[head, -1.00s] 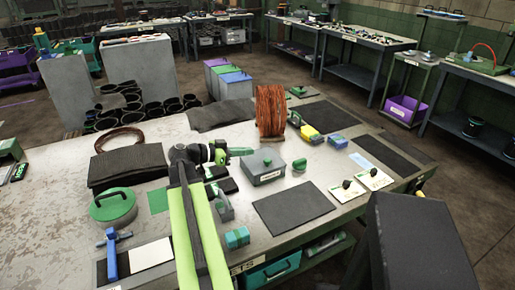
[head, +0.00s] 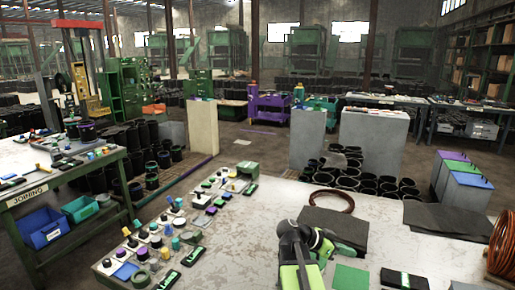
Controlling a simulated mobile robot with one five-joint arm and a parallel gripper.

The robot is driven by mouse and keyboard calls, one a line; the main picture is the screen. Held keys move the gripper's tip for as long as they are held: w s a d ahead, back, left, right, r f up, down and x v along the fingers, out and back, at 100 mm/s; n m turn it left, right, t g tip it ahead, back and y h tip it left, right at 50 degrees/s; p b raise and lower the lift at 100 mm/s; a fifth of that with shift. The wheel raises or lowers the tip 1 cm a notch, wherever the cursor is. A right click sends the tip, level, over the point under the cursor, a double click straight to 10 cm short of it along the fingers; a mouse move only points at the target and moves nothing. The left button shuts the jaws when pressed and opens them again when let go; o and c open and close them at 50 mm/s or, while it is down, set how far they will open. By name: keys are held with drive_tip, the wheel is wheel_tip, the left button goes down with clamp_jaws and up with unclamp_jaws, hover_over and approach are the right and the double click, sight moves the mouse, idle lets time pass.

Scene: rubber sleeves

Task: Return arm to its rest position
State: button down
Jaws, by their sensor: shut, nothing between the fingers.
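My arm (head: 296,250) rises from the bottom edge of the head view, right of the middle, over the worn pale workbench (head: 232,262). My gripper (head: 343,252), green, points to the right at the arm's end. It is shut and empty. It sits just in front of a folded dark rubber sheet (head: 338,226); I cannot tell its height above the bench. The fingertips are small and partly lost against the dark sheet.
A coil of reddish wire (head: 331,201) lies behind the sheet. A green sheet (head: 350,277) and a dark pad (head: 404,280) lie right of the arm. Several small knobbed parts (head: 155,241) crowd the bench's left side.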

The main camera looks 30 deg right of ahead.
drive_tip(key=w+a+f+n+t+y, duration=0.1)
drive_tip(key=w+a+f+n+y, duration=0.1)
drive_tip(key=a, duration=0.9)
drive_tip(key=w+a+f+n+t+y+p, duration=0.1)
drive_tip(key=a+n, duration=0.5)
drive_tip(key=a, duration=0.6)
drive_tip(key=w+a+f+n+t+y+p, duration=0.1)
drive_tip(key=w+a+f+n+y, duration=0.3)
drive_tip(key=a, duration=0.7)
drive_tip(key=shift+w+a+f+n+t+y, duration=0.2)
drive_tip(key=shift+w+f+t, duration=0.25)
drive_tip(key=shift+w, duration=0.2)
drive_tip(key=shift+w+a+f+n+t+y, duration=0.2)
drive_tip(key=shift+w+f+t, duration=0.1)
drive_tip(key=shift+w+t, duration=0.25)
drive_tip(key=a+n+y, duration=0.1)
drive_tip(key=a+n, duration=0.1)
drive_tip(key=a+f+n+y, duration=0.1)
drive_tip(key=a+n, duration=0.1)
drive_tip(key=a, duration=0.1)
drive_tip(key=s+a+n+y, duration=0.1)
drive_tip(key=a+n+y, duration=0.1)
drive_tip(key=a, duration=0.1)
drive_tip(key=shift+s+a+f+n, duration=0.1)
drive_tip(key=shift+a+f+n, duration=0.1)
drive_tip(key=shift+f+n, duration=0.15)
drive_tip(key=shift+n, duration=0.45)
